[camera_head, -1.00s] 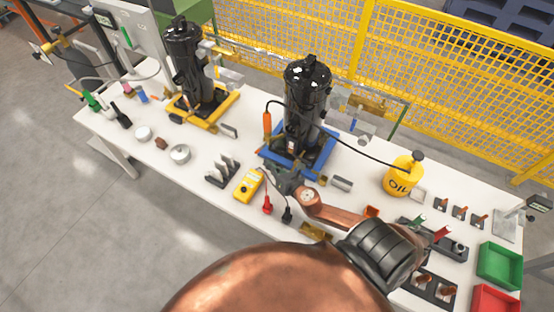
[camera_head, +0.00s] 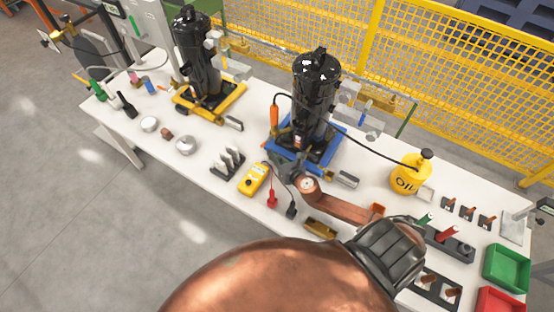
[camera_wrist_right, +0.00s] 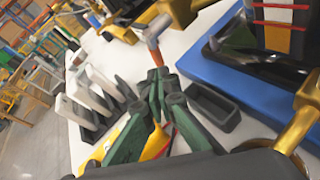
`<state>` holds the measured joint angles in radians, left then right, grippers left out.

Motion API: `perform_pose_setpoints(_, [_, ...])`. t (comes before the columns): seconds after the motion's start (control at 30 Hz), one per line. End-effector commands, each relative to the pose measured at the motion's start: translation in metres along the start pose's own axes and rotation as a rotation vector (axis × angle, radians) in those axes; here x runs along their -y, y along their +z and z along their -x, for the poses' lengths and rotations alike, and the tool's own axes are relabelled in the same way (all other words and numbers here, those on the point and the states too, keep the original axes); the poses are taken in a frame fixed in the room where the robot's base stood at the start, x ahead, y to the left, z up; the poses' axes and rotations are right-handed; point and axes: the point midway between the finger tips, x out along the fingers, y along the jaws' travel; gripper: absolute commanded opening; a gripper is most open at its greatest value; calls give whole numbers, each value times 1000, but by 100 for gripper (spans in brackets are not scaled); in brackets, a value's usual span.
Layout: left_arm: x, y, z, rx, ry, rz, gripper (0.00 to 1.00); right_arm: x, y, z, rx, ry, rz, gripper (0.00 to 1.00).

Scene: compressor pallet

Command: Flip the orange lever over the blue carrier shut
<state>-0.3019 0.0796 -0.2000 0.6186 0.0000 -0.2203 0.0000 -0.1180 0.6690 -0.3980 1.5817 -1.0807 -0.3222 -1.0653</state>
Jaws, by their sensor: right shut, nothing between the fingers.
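The orange lever (camera_head: 274,117) stands upright at the left corner of the blue carrier (camera_head: 334,146). The carrier bears a black compressor (camera_head: 314,85). My right gripper (camera_head: 284,166) is low at the carrier's front left corner, partly hidden by its own wrist. In the right wrist view its dark green fingers (camera_wrist_right: 162,82) are together and empty. The blue carrier (camera_wrist_right: 235,87) is to their right there. My left gripper is out of view.
A yellow meter (camera_head: 253,180) with red and black leads lies just front-left of my right gripper. A rack of pale plates (camera_head: 228,162) is farther left. A black cable arcs past the compressor toward the oil can (camera_head: 410,176). A yellow carrier (camera_head: 228,99) stands back left.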

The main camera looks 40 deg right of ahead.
Motion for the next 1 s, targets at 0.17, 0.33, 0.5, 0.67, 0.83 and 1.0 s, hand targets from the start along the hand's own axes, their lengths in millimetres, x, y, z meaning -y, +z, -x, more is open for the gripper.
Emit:
perform_pose_setpoints(0.17, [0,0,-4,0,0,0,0,0,-1,-24,0,1,0,0])
perform_pose_setpoints(0.33, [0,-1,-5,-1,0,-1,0,0,0,-32,0,0,-1,0])
perform_pose_setpoints(0.5, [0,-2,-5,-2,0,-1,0,0,0,-33,-1,0,-1,0])
perform_pose_setpoints(0.67, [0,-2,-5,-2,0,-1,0,0,0,-33,0,1,0,0])
perform_pose_setpoints(0.83, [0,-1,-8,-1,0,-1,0,-2,-1,-34,4,5,-3,0])
perform_pose_setpoints(1.0, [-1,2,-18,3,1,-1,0,-7,-4,-39,19,21,-8,0])
